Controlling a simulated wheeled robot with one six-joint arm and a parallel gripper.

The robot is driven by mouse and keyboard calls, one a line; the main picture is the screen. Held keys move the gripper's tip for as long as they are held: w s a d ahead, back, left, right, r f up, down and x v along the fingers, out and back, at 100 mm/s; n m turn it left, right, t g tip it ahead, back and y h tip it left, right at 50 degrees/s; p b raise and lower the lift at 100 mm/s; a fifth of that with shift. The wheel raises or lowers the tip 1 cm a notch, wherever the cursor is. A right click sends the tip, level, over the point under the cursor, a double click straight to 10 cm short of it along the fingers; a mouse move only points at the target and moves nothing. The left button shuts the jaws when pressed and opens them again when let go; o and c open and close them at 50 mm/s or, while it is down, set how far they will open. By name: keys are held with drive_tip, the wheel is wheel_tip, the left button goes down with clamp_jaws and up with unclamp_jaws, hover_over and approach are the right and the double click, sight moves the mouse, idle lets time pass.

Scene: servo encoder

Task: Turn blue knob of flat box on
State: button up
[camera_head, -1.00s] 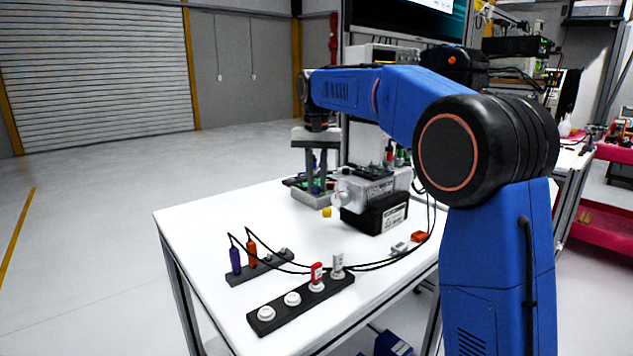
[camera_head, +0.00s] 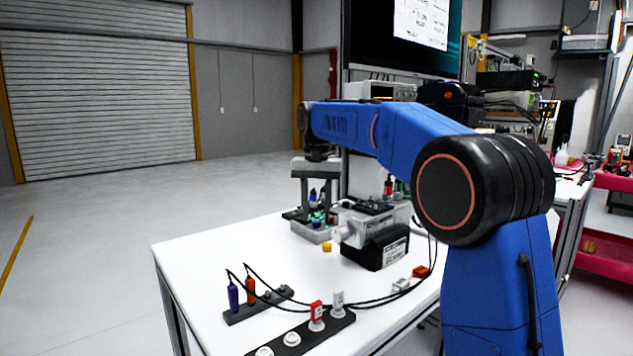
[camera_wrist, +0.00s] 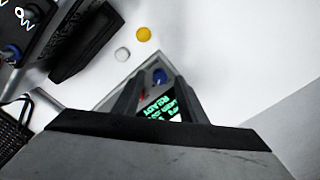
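The flat box (camera_head: 312,234) is a low grey box standing on the white table, left of the black device. Its blue knob (camera_wrist: 159,76) shows on its top in the wrist view, between my finger ends. Beside the knob is a dark screen with green text, including "READY" (camera_wrist: 160,106). My gripper (camera_head: 317,212) points down over the box, and its fingers (camera_wrist: 158,88) are apart on either side of the knob. I cannot tell whether they touch the knob. The gripper body hides the lower part of the box in the wrist view.
A black device (camera_head: 376,249) with a grey unit on it stands close to the right of the box. A small yellow button (camera_head: 327,247) lies before it. Socket strips with cables and plugs (camera_head: 250,291) lie at the front. The table's left side (camera_head: 210,255) is clear.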

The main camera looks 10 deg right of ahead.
sight(316, 221)
wheel_tip(316, 221, up, 16)
drive_tip(key=shift+r, duration=0.15)
idle(0.4)
